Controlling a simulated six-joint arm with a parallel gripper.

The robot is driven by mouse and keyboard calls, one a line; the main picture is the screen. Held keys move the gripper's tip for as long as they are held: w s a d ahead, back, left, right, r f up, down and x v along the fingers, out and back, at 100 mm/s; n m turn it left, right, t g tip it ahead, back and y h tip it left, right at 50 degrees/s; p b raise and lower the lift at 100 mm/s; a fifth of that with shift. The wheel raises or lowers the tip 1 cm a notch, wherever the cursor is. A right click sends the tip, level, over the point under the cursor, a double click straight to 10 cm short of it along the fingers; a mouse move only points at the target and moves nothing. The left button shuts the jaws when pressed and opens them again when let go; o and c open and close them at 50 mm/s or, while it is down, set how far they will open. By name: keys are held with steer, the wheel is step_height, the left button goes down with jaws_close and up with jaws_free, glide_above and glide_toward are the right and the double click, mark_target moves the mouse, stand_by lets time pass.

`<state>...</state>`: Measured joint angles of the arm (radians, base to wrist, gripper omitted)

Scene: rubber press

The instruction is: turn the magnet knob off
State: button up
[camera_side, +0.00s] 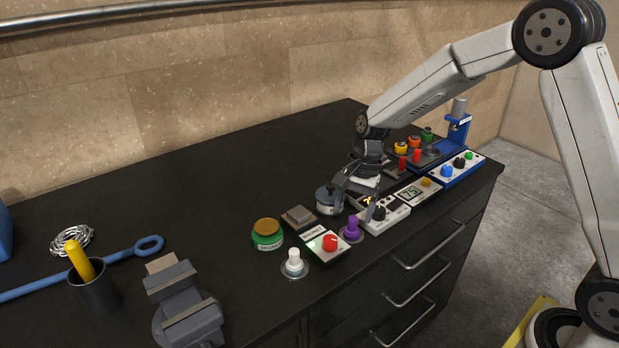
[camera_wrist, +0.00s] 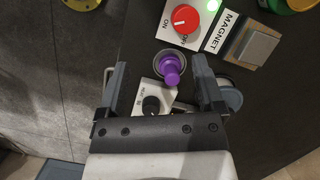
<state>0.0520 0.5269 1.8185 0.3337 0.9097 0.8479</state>
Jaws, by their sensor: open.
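The magnet control is a white box with a red knob (camera_side: 330,243) at the front edge of the bench in the side view. The knob also shows at the top of the wrist view (camera_wrist: 186,18), with ON and OFF printed beside it and MAGNET on the label. A pale mark on the knob seems to point toward ON. A green light (camera_wrist: 212,5) glows on the box. My gripper (camera_side: 355,212) is open and empty, pointing down to the right of the magnet box. In the wrist view its fingers (camera_wrist: 159,66) stand apart, with the red knob beyond their tips.
A purple knob (camera_side: 351,229) stands beside the magnet box and shows between my fingers in the wrist view (camera_wrist: 172,67). A white box with a black knob (camera_side: 379,213) is close by.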

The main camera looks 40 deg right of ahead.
mark_target(331, 238)
steer(key=shift+w+a+f+m+g+y, duration=0.15)
steer(key=shift+w+m+y, duration=0.1)
steer(key=shift+w+m, duration=0.35)
steer(key=shift+w+a+m+g+y, duration=0.1)
steer(key=shift+w+a+m+y, duration=0.1)
steer(key=shift+w+m, duration=0.3)
steer(key=shift+w+a+f+m+g+y, duration=0.1)
steer(key=shift+w+m+y, duration=0.15)
steer(key=shift+w+m, duration=0.35)
steer(key=shift+f, duration=0.1)
steer(key=shift+x, duration=3.8)
jaws_close()
